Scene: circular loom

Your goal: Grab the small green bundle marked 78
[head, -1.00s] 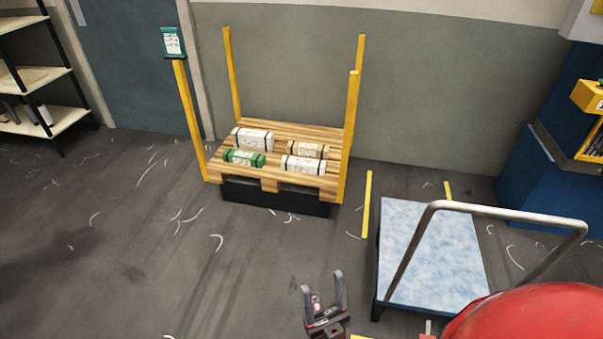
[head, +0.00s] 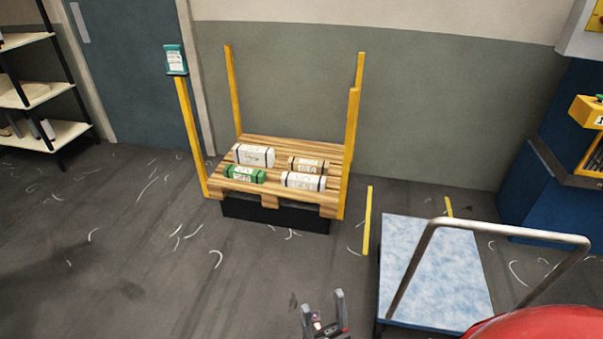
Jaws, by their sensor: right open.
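The small green bundle (head: 244,174) lies at the front left of a wooden pallet (head: 270,197), with a white label and dark bands; its number is too small to read. A white bundle (head: 254,155) lies behind it, a tan one (head: 306,165) at the back right and another white one (head: 303,181) at the front right. My right gripper (head: 324,305) is open and empty at the bottom of the head view, well short of the pallet and apart from it. My left gripper is not in view.
Yellow posts (head: 192,138) stand at the pallet's corners. A cart with a blue-white deck (head: 430,270) and a metal handle stands at the right. A shelf (head: 45,137) stands far left. The floor left of my gripper is clear except for thread scraps.

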